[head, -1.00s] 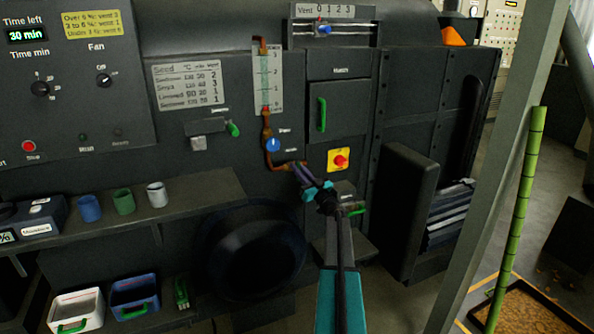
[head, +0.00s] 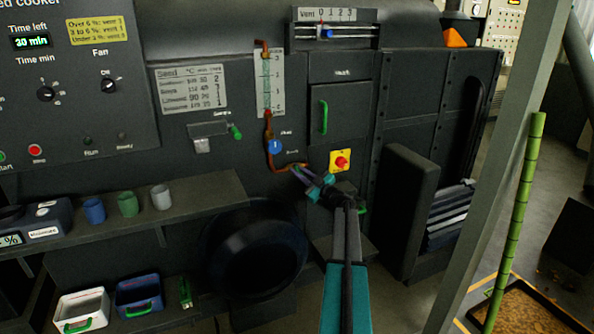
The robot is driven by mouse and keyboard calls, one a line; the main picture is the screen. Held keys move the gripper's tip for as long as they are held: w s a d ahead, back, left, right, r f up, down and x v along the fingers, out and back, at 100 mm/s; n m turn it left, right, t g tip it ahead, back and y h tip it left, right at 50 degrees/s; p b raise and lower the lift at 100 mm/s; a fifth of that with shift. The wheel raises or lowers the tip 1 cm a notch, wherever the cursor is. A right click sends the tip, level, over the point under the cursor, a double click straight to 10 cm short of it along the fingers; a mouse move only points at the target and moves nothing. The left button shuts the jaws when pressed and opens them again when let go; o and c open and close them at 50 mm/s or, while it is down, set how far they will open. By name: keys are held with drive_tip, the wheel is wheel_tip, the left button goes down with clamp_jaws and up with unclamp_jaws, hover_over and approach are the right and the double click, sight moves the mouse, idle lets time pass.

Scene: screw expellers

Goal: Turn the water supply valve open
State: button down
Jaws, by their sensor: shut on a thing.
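A copper pipe (head: 268,130) runs down the dark machine front, past a round blue part (head: 274,147), and bends right at its lower end. My gripper (head: 299,172) is at that lower end, shut on the water supply valve there. The fingers cover the valve's handle, so its exact angle cannot be told. My wrist and arm reach in from the lower right.
A red knob on a yellow plate (head: 341,161) is just right of my gripper. A green-handled door (head: 323,116) is above. A large black round opening (head: 256,250) lies below, and a shelf with several cups (head: 200,196) is left.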

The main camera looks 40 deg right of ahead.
drive_tip(key=shift+w+a+r+n, duration=0.1)
drive_tip(key=shift+w+a+n, duration=0.05)
drive_tip(key=shift+n, duration=0.15)
drive_tip(key=c, duration=1.7)
unclamp_jaws()
drive_tip(key=shift+c, duration=0.2)
drive_tip(key=v, duration=1.4)
